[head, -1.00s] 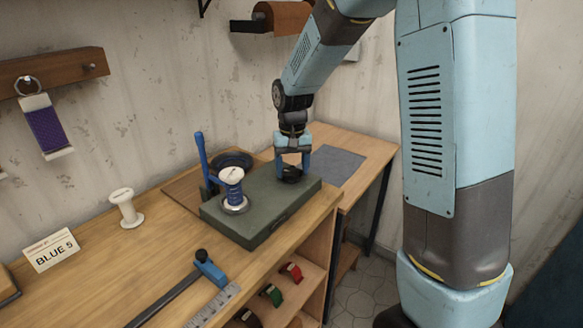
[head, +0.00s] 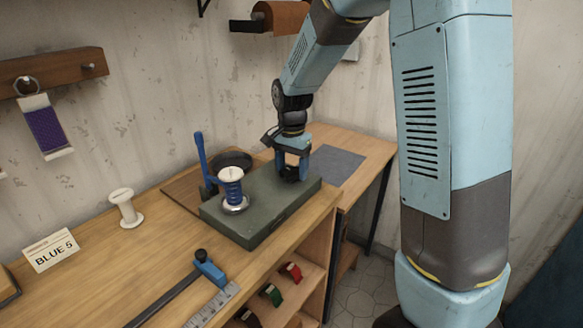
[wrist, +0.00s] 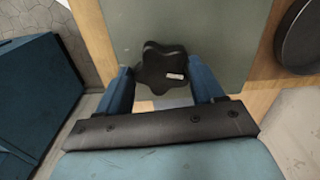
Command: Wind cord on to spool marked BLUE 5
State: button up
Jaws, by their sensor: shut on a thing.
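The winder is a green box (head: 262,222) on the bench, with a spool (head: 231,186) standing upright at its left end. Blue cord shows around this spool's middle, between white flanges. My gripper (head: 291,178) is at the box's right end, pointing down, shut on a black star-shaped knob. In the wrist view the knob (wrist: 163,68) sits between the two blue fingers, with a small pale mark on it. A card reading BLUE 5 (head: 52,252) stands at the left, near a bare white spool (head: 126,208).
A blue lever (head: 203,160) stands behind the winding spool, with a dark round dish (head: 232,160) beyond it. A blue clamp-like tool (head: 208,268) and a steel ruler (head: 213,304) lie in front. A grey mat (head: 337,164) lies right of the box.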

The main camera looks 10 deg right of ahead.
aim_at(291, 171)
jog(key=shift+a, duration=0.15)
dwell(0.4)
jog(key=o, duration=1)
jog(key=shift+o, duration=0.2)
notch_tip(291, 171, up, 14)
jog(key=shift+f, duration=0.15)
